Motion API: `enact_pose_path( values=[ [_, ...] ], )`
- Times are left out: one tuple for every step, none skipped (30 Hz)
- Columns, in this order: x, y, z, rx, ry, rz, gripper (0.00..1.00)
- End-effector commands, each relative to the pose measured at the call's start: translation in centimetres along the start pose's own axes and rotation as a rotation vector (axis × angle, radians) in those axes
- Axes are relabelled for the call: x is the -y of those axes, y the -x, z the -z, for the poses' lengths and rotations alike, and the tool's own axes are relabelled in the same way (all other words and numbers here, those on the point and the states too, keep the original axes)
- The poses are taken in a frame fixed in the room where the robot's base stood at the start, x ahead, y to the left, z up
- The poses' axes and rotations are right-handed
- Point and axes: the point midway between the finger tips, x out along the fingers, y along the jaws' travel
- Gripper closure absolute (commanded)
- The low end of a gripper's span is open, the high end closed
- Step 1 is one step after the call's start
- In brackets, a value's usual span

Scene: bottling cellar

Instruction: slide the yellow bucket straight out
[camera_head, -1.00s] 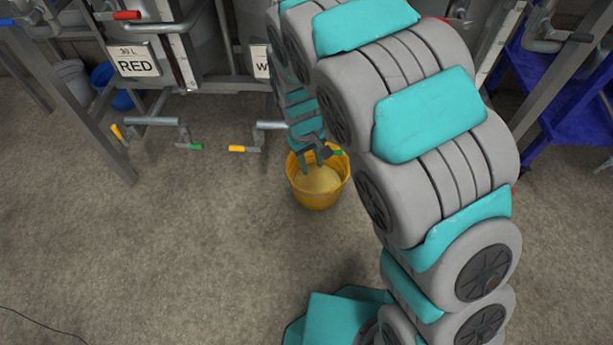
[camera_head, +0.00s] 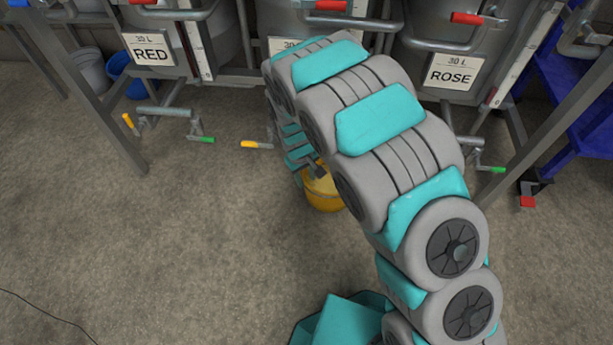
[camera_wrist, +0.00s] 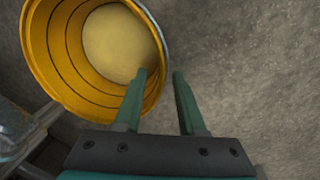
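The yellow bucket (camera_head: 324,196) stands on the floor in front of the tanks in the head view, its upper part covered by my arm. The wrist view shows the bucket (camera_wrist: 55,52) from above at upper left, with pale yellow contents in it. My gripper (camera_wrist: 160,73) is open near the bucket's right rim. Its left finger overlaps the inside of the bucket and its right finger lies outside, over bare floor. The rim runs between the fingers with gaps visible. I cannot tell how deep the fingertips reach. In the head view the fingers are hidden.
Tanks labelled RED (camera_head: 152,54) and ROSE (camera_head: 453,75) stand on a metal frame behind. A yellow-handled valve (camera_head: 256,145) juts out left of the bucket. A blue rack (camera_head: 585,95) is at right.

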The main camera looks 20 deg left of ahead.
Motion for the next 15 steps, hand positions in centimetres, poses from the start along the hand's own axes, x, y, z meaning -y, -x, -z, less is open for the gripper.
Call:
enact_pose_path(
  values=[
    [0.0,-0.1,0.0,0.001,0.000,0.000,0.60],
    [0.0,-0.2,0.0,0.001,0.000,0.000,0.60],
    [0.0,-0.3,0.0,0.001,0.000,0.000,0.60],
    [0.0,-0.5,-0.1,0.002,0.000,0.000,0.60],
    [0.0,-0.7,-0.1,0.002,-0.001,0.000,0.60],
    [0.0,-1.0,-0.1,0.003,-0.001,0.000,0.60],
    [0.0,-1.3,-0.1,0.003,-0.001,0.001,0.60],
    [0.0,-1.7,-0.1,0.004,-0.001,0.001,0.60],
    [0.0,-2.1,-0.1,0.004,-0.001,0.001,0.60],
    [0.0,-2.5,-0.1,0.005,-0.001,0.001,0.60],
    [0.0,-2.9,-0.2,0.005,-0.001,0.001,0.60],
    [0.0,-3.5,-0.1,0.005,-0.002,0.001,0.60],
    [0.0,-3.9,-0.1,0.004,-0.002,0.001,0.60],
    [0.0,-4.4,-0.1,0.004,-0.002,0.001,0.60],
    [0.0,-5.0,-0.1,0.004,-0.002,0.001,0.60]
  ],
)
